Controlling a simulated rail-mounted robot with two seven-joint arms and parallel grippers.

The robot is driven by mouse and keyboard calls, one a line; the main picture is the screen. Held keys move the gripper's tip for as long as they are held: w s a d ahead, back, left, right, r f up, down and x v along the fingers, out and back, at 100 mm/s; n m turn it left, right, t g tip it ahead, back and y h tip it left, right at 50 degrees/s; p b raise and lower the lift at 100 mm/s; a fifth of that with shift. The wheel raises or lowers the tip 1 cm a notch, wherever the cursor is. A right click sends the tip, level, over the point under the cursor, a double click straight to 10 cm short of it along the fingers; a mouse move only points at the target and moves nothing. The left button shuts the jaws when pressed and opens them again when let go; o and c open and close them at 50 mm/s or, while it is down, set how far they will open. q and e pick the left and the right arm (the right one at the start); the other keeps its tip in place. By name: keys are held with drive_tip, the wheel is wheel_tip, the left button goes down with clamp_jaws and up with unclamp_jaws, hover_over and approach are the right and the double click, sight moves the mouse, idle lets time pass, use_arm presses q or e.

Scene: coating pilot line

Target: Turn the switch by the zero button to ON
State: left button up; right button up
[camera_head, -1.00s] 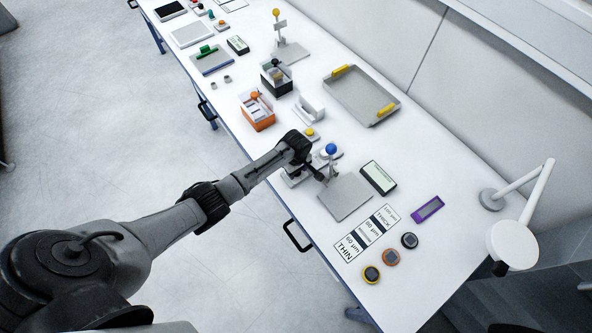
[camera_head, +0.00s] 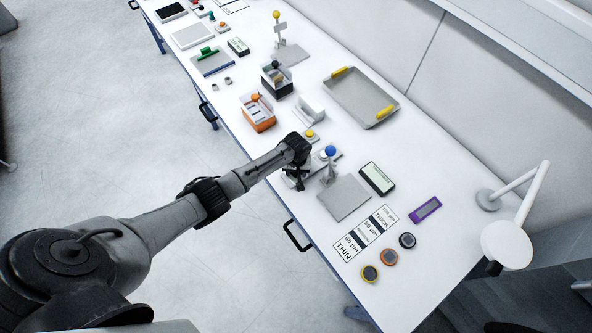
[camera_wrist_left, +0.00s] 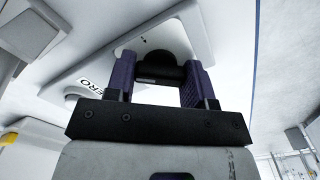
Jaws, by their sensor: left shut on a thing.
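The switch (camera_wrist_left: 158,70) is a dark rounded knob on a pale panel (camera_wrist_left: 205,35) in the left wrist view. My left gripper (camera_wrist_left: 155,62) has its two purple fingers on either side of the knob and is shut on it. A ZERO label (camera_wrist_left: 97,82) shows on the panel to the left of the fingers. A grey round part beside the label is partly hidden by the gripper, so I cannot tell if it is the button. In the head view my left gripper (camera_head: 297,180) points down at the table's near edge. The ON marking cannot be read. My right gripper is not in view.
A stand with a blue ball (camera_head: 330,151) and a grey plate (camera_head: 345,198) are close to the right of the gripper. A black-framed display (camera_head: 378,178) lies beyond. An orange box (camera_head: 257,114) and a tray with yellow handles (camera_head: 361,98) stand farther back.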

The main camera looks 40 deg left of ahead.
use_arm(q)
drive_tip(key=shift+m, duration=0.6)
drive_tip(key=m, duration=0.8)
drive_tip(key=o, duration=1.1)
drive_tip(key=shift+r+p, duration=0.1)
drive_tip(key=shift+p, duration=0.2)
